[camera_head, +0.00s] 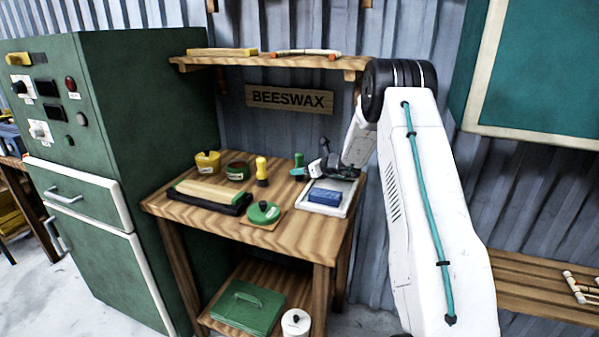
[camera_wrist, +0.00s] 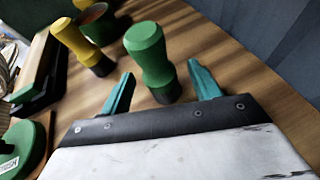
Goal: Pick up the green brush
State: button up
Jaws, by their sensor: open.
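The green brush (camera_head: 298,165) stands upright on the wooden table (camera_head: 285,238), near its back right. In the wrist view the green brush (camera_wrist: 150,62) has a green handle and a dark base. My gripper (camera_head: 312,166) is low over the table next to it. In the wrist view the teal fingers of my gripper (camera_wrist: 158,82) are open. The brush stands between and just beyond the fingertips, with gaps on both sides. It is not gripped.
A yellow brush (camera_wrist: 75,42) stands to the left, with a green pot (camera_wrist: 97,22) behind it. A green round lid (camera_head: 263,212), a dark tray (camera_head: 205,202) and a white tray (camera_head: 338,208) with a blue block (camera_head: 325,196) share the table. A shelf (camera_head: 270,64) is above.

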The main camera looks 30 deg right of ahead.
jog(key=shift+x, duration=1)
jog(key=c, duration=1.1)
